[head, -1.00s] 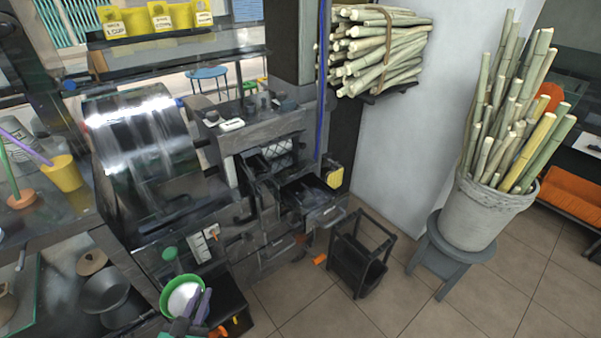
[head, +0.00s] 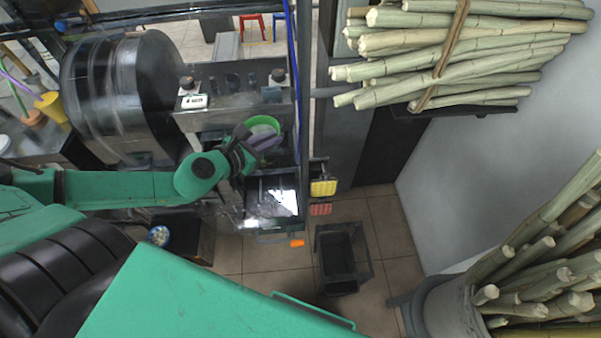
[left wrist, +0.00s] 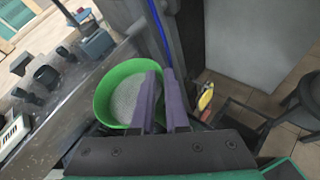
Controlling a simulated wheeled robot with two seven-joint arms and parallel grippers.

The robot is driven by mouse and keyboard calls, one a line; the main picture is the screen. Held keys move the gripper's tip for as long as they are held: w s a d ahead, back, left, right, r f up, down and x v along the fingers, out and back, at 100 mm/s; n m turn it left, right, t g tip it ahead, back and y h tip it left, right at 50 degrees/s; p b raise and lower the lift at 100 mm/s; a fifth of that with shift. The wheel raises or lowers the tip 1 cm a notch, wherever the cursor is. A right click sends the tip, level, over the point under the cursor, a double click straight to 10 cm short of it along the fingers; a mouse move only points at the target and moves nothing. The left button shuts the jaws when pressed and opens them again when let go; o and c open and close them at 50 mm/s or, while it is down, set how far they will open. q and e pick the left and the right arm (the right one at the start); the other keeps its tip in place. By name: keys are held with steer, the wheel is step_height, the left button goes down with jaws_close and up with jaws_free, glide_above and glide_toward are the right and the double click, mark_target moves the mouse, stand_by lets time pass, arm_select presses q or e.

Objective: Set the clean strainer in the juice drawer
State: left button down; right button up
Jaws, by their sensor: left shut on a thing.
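The strainer (head: 263,123) is a green bowl with a pale mesh, up by the front of the press. It also shows in the left wrist view (left wrist: 120,95), tilted, with its mesh looking clean and empty. My left gripper (head: 262,142) is shut on its rim; the purple-grey fingers (left wrist: 160,108) hide part of the near side. The juice drawer (head: 272,200) is pulled out in front of the press, below and nearer than the strainer, with bright reflections on it. The strainer is held apart from the drawer. My right gripper is not in view.
The press's counter with knobs and a small white display (head: 194,102) lies beside the strainer. A blue post (left wrist: 158,30) stands close behind it. Yellow and red sponges (head: 323,188) hang right of the drawer. A black stand (head: 343,258) is on the floor.

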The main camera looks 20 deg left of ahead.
arm_select(q)
step_height(320, 180, down, 3)
steer(key=b, duration=0.3)
steer(key=shift+w+r, duration=0.1)
step_height(320, 180, down, 17)
steer(key=b, duration=0.9)
steer(key=shift+s+a, duration=0.25)
steer(key=shift+a, duration=0.05)
steer(key=c, duration=0.9)
jaws_free()
steer(key=shift+b+v, duration=2)
steer(key=shift+v, duration=4.1)
